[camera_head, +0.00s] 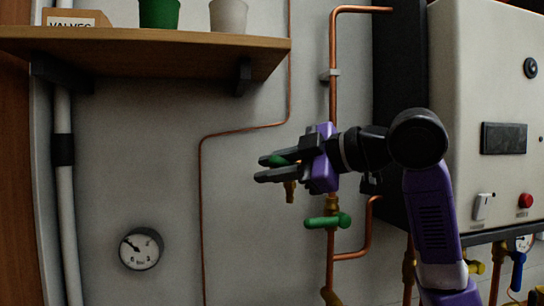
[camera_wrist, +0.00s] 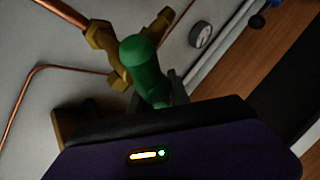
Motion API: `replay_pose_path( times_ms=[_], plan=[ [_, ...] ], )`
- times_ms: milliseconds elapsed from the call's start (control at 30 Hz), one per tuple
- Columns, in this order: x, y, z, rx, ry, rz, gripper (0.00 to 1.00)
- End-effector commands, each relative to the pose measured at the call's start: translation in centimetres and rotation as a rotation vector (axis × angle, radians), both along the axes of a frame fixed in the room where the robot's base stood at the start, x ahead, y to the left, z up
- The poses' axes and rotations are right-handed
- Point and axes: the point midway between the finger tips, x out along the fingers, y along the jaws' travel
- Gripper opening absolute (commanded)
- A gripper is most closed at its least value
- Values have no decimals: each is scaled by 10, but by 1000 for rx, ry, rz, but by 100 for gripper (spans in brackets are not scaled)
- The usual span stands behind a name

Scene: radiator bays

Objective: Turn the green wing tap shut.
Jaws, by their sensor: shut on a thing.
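A green tap handle (camera_head: 277,160) shows between the dark fingers of my gripper (camera_head: 264,168), with a brass valve body (camera_head: 290,190) just below. My gripper is shut on this handle. In the wrist view the green handle (camera_wrist: 143,62) is a rounded bar on a brass body (camera_wrist: 120,60) with a copper pipe; the fingers are mostly hidden behind it and my gripper's body. A second green tap (camera_head: 328,221) with a crosswise handle sits lower on the copper pipe, apart from my gripper. I cannot see the held handle's full shape.
A wooden shelf (camera_head: 150,42) with a green cup (camera_head: 159,13) and a pale cup (camera_head: 228,15) is above left. A copper pipe (camera_head: 333,90) runs down behind my gripper. A boiler (camera_head: 490,130) stands right. A gauge (camera_head: 140,249) is lower left.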

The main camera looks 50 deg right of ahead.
Motion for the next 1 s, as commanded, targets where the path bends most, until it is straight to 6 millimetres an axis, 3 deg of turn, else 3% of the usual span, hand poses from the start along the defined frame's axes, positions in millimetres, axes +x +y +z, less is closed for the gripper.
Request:
replay_pose_path(
  times_ms=[500, 1000],
  plan=[
    [-1, -6, -14, -284, 198, -11, 0],
    [-2, -7, -18, -338, 234, -13, 0]
  ],
)
